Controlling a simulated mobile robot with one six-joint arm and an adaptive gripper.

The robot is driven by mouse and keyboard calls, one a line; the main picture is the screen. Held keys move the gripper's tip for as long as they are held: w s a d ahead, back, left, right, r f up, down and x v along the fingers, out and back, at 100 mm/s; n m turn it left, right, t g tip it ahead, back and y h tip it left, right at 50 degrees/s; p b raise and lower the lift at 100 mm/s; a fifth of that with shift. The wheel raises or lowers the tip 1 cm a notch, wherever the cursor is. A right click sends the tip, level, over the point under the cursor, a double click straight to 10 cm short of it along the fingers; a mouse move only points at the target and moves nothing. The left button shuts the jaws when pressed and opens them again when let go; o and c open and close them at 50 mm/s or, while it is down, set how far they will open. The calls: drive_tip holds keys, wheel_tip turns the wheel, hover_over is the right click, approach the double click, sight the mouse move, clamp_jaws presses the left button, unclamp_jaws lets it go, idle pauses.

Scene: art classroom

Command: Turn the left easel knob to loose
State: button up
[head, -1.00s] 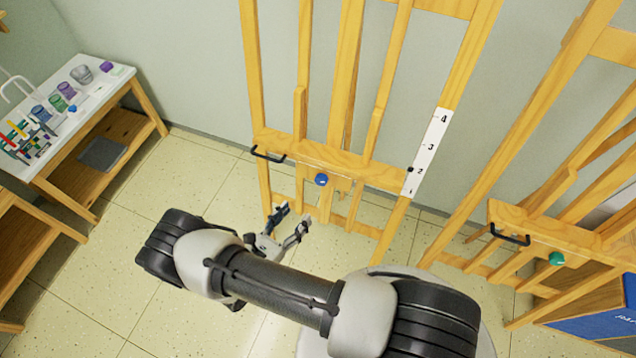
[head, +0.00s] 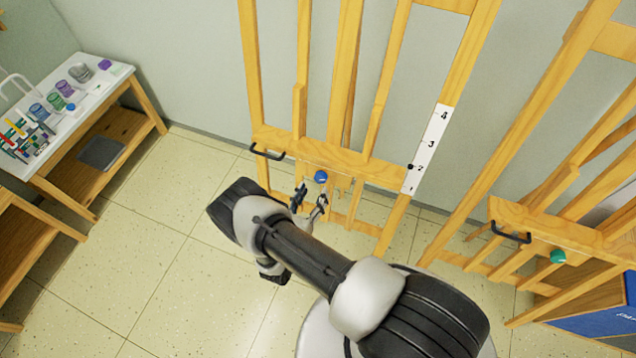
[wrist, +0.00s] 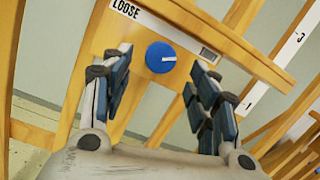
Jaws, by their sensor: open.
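The left easel (head: 335,158) stands against the wall and carries a round blue knob (head: 320,177) on its crossbar. In the wrist view the blue knob (wrist: 161,56) shows a white pointer mark directed to the right. A label reading "LOOSE" (wrist: 127,10) is above and left of the knob. My gripper (head: 309,192) is open and empty, just below and in front of the knob. In the wrist view the fingers of my gripper (wrist: 160,95) stand on either side of the knob, which appears beyond the fingertips. Whether they touch it cannot be told.
A black handle (head: 267,152) sticks out at the crossbar's left end. A numbered white scale (head: 427,150) runs up the right post. A second easel with a green knob (head: 557,257) stands right. A white-topped table (head: 92,92) holds cups at left. The floor left is clear.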

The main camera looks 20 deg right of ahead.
sight(319, 180)
drive_tip(key=x, duration=0.5)
drive_tip(key=shift+s, duration=0.1)
drive_tip(key=c, duration=1.1)
